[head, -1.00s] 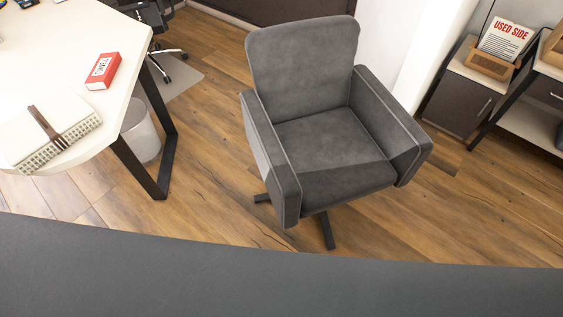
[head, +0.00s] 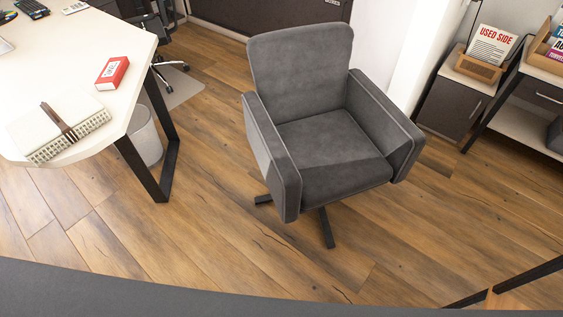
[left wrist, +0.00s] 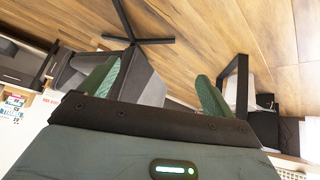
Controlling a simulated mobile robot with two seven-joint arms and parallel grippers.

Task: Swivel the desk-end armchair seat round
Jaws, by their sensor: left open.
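The grey armchair (head: 322,140) stands on the wood floor in the middle of the head view. Its seat faces toward the bottom right of the picture, with its back at the top and dark legs showing below. In the left wrist view, which looks upside down, part of the grey armchair (left wrist: 148,82) and its dark legs show beyond my left gripper (left wrist: 157,76). That gripper's green fingers are apart, with nothing clearly held between them. I cannot tell how far it is from the chair. Neither gripper shows in the head view.
The white desk (head: 95,55) stands at left with a notebook (head: 60,133) and a red box (head: 112,73). A bin (head: 143,135) is beneath it. A dark cabinet (head: 450,105) stands at right. A black frame (head: 525,275) is at bottom right. Floor around the chair is clear.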

